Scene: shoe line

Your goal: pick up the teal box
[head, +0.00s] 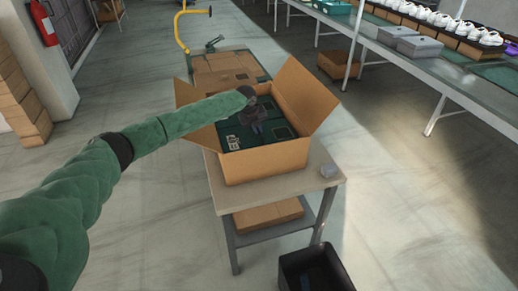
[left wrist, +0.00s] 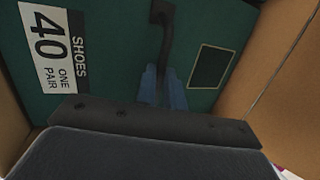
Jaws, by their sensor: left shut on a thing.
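The teal box (head: 268,142) lies inside an open cardboard carton (head: 268,167) on a small table. Its top carries a white label reading "SHOES 40 ONE PAIR" and a dark square; the teal top also fills much of the left wrist view (left wrist: 110,75). My left gripper (head: 255,130) reaches down into the carton and is shut on the teal box, near the middle of its top. My right gripper is not in view.
The carton's flaps (head: 309,88) stand open around it. A black bin (head: 316,270) stands in front. A conveyor line (head: 440,70) with shoes runs at right.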

